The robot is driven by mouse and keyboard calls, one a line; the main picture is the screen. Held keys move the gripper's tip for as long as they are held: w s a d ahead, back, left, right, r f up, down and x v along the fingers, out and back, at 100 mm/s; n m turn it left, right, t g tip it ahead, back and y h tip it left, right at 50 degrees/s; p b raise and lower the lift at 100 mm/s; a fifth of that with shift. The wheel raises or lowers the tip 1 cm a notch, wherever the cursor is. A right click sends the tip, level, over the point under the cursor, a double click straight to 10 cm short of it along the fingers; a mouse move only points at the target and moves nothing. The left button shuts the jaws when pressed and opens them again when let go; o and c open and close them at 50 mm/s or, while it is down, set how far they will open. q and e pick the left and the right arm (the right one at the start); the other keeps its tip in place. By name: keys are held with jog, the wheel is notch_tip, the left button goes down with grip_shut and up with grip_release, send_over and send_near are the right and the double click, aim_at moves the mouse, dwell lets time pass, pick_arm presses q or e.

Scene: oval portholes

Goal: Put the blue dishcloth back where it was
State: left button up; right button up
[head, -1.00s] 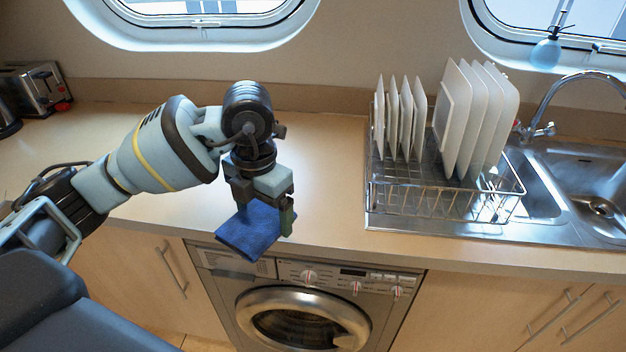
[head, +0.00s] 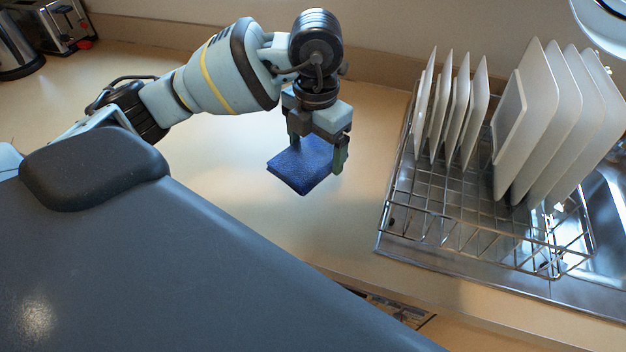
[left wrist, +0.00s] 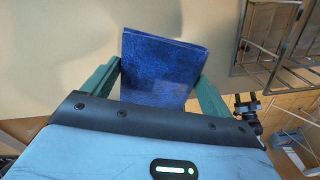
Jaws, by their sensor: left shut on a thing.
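The blue dishcloth (head: 302,166) is a folded square pad between the fingers of my left gripper (head: 317,156). The gripper points down and is shut on the cloth, over the counter left of the dish rack. In the left wrist view the cloth (left wrist: 160,66) spans the space between the two green fingers (left wrist: 152,84). I cannot tell for sure whether the cloth touches the counter. My right gripper does not show in the head view.
The wire dish rack (head: 470,232) with several white plates (head: 530,120) stands close on the right, by the sink (head: 608,205). A toaster (head: 62,22) and kettle (head: 18,45) are at the far left. The counter (head: 225,165) around the cloth is clear.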

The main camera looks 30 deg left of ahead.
aim_at(315, 191)
pick_arm(q)
jog(key=shift+w+f, duration=0.1)
jog(key=shift+f, duration=4.55)
jog(key=shift+f, duration=0.2)
jog(key=o, duration=0.7)
jog(key=shift+r, duration=0.15)
notch_tip(315, 191, up, 12)
jog(key=shift+r, duration=0.1)
